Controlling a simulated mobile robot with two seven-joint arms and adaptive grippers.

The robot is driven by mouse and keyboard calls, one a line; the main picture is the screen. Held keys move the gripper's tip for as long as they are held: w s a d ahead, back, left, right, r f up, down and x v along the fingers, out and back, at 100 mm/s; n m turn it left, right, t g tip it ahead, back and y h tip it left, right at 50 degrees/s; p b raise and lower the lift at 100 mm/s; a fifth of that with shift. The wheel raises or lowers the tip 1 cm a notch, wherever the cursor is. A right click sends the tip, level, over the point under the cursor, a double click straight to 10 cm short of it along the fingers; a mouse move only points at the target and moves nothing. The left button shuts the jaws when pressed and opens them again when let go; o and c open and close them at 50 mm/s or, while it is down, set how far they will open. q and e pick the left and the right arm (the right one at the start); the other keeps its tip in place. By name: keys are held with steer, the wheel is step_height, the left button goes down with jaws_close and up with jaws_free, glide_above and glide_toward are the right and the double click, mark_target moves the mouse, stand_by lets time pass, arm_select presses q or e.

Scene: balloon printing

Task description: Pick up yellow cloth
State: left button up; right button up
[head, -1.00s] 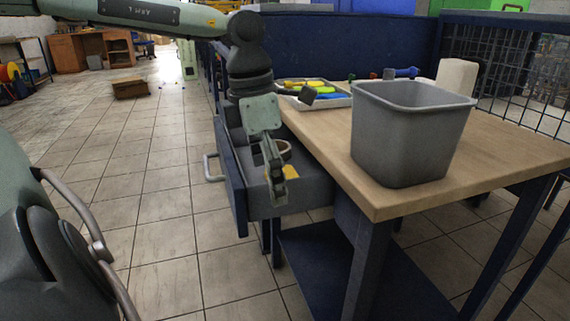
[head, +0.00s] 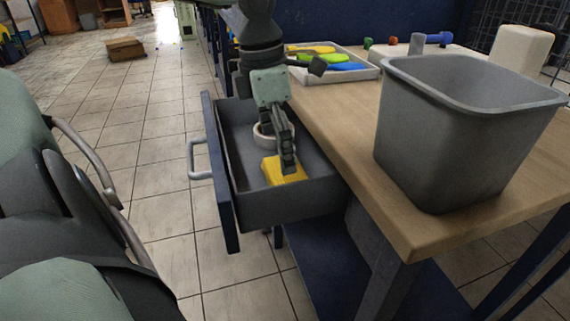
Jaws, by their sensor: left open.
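The yellow cloth (head: 272,171) lies in the open grey drawer (head: 290,208) under the workbench. My left gripper (head: 288,165) reaches down into the drawer, with its fingertips over the right part of the cloth and hiding some of it. The gripper is open; whether the fingers touch the cloth cannot be told. My right gripper is not in view.
A white roll (head: 262,137) lies in the drawer behind the cloth. A grey bin (head: 450,135) stands on the wooden bench top (head: 350,150). A tray (head: 352,76) with yellow, green and blue things stands behind. The drawer has a handle (head: 198,160).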

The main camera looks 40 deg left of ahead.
mark_target(271, 167)
arm_select(q)
steer(key=f, duration=0.3)
steer(key=w+f, duration=0.1)
steer(key=shift+d+f, duration=0.2)
steer(key=shift+d, duration=0.1)
steer(key=c, duration=0.7)
steer(key=shift+r, duration=0.1)
